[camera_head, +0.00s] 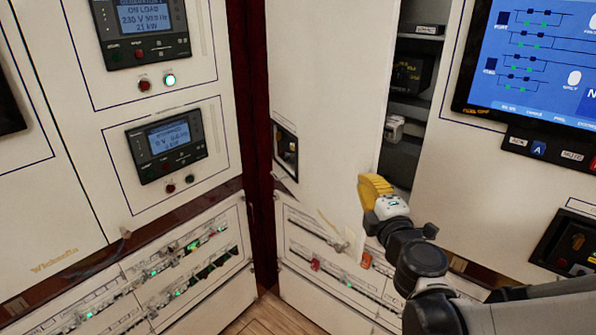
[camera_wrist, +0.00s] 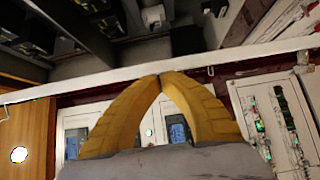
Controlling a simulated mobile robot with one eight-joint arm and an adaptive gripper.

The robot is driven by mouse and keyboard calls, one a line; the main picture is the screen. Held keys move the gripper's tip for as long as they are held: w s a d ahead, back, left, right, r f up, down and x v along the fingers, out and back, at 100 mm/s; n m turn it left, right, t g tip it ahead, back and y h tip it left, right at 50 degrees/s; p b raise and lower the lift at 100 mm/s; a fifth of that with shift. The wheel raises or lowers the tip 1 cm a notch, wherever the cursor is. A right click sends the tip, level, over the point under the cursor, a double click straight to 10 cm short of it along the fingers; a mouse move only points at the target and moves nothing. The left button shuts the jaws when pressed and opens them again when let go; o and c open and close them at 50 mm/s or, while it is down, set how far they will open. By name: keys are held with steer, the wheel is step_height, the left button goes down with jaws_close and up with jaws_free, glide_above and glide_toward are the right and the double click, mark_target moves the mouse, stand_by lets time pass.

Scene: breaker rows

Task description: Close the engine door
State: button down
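The engine door appears to be the tall white panel (camera_head: 325,85) in the middle of the head view. It stands open, with a dark compartment (camera_head: 405,100) showing past its right edge. My gripper (camera_head: 366,182) has yellow fingers and is at the lower right edge of this panel. In the wrist view the fingertips (camera_wrist: 160,77) meet with nothing seen between them. They are close to a long pale edge (camera_wrist: 110,82), likely the door's edge. I cannot tell whether they touch it.
White cabinets with meter displays (camera_head: 168,145) stand at the left. Breaker rows (camera_head: 165,265) run along the bottom. A large blue screen (camera_head: 535,55) is on the right cabinet. Shelves with dark equipment (camera_wrist: 100,25) show inside the compartment. A strip of wooden floor (camera_head: 262,318) is free below.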

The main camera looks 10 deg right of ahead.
steer(key=w+d, duration=0.3)
steer(key=d, duration=0.4)
steer(key=w+d+b, duration=0.1)
steer(key=w+d, duration=0.2)
steer(key=d, duration=0.4)
steer(key=shift+w, duration=0.35)
